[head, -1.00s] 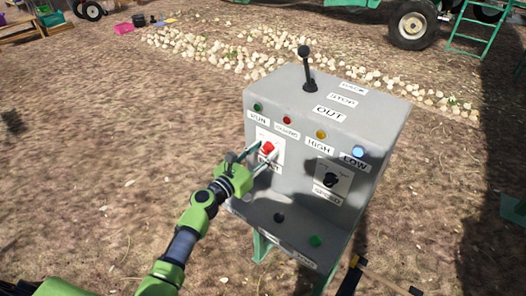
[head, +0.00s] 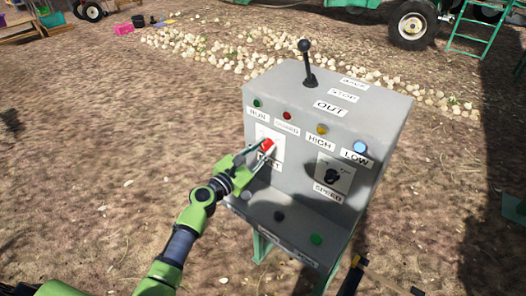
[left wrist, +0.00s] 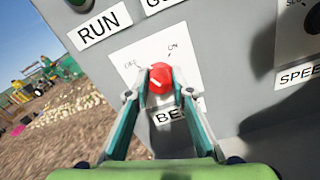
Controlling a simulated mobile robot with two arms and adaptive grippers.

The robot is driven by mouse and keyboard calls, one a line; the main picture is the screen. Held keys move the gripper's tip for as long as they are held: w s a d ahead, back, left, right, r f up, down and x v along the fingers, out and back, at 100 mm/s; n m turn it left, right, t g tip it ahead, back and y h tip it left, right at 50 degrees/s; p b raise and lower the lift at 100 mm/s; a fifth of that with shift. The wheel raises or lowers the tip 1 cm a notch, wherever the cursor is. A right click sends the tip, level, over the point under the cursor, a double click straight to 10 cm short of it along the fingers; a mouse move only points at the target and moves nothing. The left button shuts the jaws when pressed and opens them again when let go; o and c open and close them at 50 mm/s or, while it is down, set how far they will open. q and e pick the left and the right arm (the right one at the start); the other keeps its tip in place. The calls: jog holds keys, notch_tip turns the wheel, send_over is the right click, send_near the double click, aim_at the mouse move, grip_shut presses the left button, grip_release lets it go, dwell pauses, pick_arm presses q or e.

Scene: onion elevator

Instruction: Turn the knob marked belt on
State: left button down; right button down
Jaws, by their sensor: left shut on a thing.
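The belt knob (head: 267,145) is red and sits on a white plate on the upper left of the grey control box's sloped front. In the left wrist view the red knob (left wrist: 160,77) has a pale line on its face, with OFF to its upper left and ON to its upper right. The label (left wrist: 174,115) below it is partly hidden by a finger. My left gripper (head: 264,149) is shut on the knob, one finger on each side. Its fingertips also show at the knob in the left wrist view (left wrist: 160,93). My right gripper is not in view.
The grey box (head: 300,190) carries a black lever (head: 308,62) on top, coloured lights, a black speed knob (head: 332,176) at right, and black and green buttons on its lower ledge. Pale onions (head: 250,60) lie behind on bare ground.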

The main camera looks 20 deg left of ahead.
pick_arm(q)
jog(key=m+b, duration=0.1)
jog(key=m, duration=0.1)
jog(key=m+b, duration=0.1)
jog(key=shift+f+m, duration=0.2)
jog(key=shift+m, duration=0.2)
jog(key=m+b, duration=0.1)
jog(key=m, duration=0.2)
jog(key=shift+d+m+b, duration=0.1)
jog(key=shift+m+b, duration=0.2)
jog(key=shift+b, duration=0.05)
jog(key=m+b, duration=0.1)
jog(key=m, duration=0.2)
jog(key=shift+m, duration=0.3)
jog(key=shift+m+b, duration=0.75)
jog(key=shift+m, duration=0.85)
jog(key=c, duration=1.8)
grip_release()
